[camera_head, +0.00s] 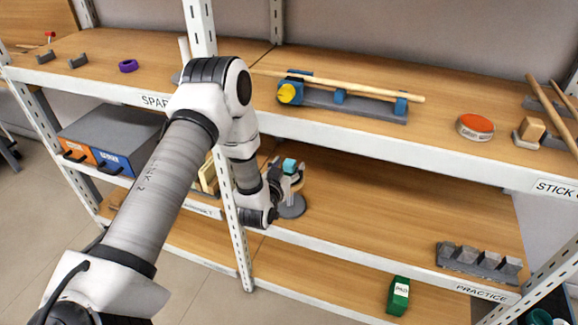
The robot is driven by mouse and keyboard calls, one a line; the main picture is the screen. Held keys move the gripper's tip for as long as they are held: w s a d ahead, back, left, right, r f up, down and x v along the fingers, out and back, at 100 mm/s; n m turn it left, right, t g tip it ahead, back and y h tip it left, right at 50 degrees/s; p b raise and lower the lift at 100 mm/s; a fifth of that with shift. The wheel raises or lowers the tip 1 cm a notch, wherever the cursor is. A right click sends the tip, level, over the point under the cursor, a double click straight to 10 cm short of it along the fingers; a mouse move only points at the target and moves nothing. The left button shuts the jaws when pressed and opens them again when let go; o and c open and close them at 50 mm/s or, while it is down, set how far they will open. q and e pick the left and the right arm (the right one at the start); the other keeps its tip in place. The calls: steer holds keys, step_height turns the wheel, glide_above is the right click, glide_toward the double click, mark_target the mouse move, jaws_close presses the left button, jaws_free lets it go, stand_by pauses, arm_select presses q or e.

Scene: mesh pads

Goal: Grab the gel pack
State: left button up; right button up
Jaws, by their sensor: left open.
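A small teal block (290,165), which may be the gel pack, shows on the middle shelf above a round grey stand (292,207). My left gripper (288,176) is open, with its fingers close around the block in this view. I cannot tell whether the fingers touch it. The gripper hides part of the block and the stand. My right gripper is not in view.
A white perforated post (233,225) stands just left of my left gripper. The upper shelf edge (350,140) runs above it. The middle shelf (400,210) is clear to the right, up to a grey notched rack (478,262). A green box (398,296) stands lower down.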

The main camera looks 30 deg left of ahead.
arm_select(q)
steer(key=shift+w+a+f, duration=0.1)
steer(key=shift+w+f, duration=0.05)
steer(key=shift+w, duration=0.35)
steer(key=shift+s, duration=0.1)
steer(key=c, duration=1.1)
steer(key=shift+c, duration=0.2)
